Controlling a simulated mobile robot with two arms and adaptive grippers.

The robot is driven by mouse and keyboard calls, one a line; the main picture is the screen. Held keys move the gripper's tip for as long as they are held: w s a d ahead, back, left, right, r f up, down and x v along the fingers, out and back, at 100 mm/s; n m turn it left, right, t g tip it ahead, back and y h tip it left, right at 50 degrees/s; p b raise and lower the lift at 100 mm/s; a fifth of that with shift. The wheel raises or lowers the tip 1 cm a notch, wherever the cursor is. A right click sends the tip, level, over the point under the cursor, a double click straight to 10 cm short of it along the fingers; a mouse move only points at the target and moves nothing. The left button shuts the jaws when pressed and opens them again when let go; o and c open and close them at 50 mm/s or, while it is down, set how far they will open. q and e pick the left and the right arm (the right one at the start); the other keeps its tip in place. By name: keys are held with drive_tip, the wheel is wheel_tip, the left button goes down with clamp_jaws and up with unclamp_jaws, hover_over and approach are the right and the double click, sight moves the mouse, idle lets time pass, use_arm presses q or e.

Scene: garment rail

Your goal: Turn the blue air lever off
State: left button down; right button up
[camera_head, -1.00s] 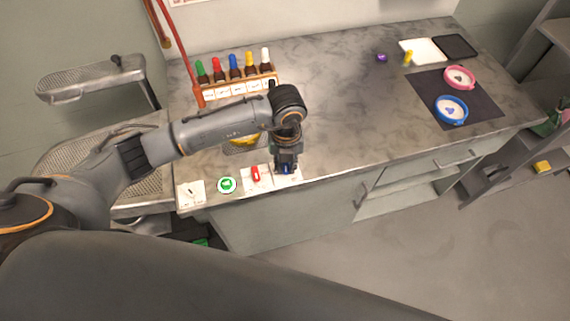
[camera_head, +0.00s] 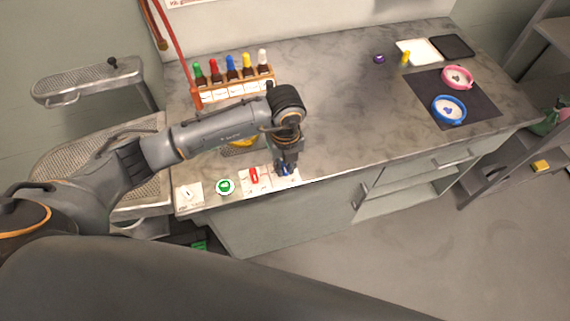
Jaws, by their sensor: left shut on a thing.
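The blue air lever (camera_head: 284,169) is on a white plate at the front edge of the counter. My left gripper (camera_head: 286,165) comes down over it from above and is shut on it. The fingers hide much of the lever, so its exact angle is hard to tell. The red lever (camera_head: 254,175) stands just left of it on a white plate. My right gripper does not show.
A green button (camera_head: 225,187) and a white switch plate (camera_head: 189,194) lie further left along the front edge. Several dropper bottles stand in a wooden rack (camera_head: 235,89) behind my arm. Blue (camera_head: 449,110) and pink (camera_head: 457,77) bowls sit on a dark mat. The counter's middle is clear.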

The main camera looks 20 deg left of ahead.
sight(286, 169)
use_arm(q)
drive_tip(key=c, duration=1.3)
unclamp_jaws()
wheel_tip(286, 169, up, 12)
drive_tip(key=shift+r, duration=0.1)
drive_tip(key=shift+d, duration=0.1)
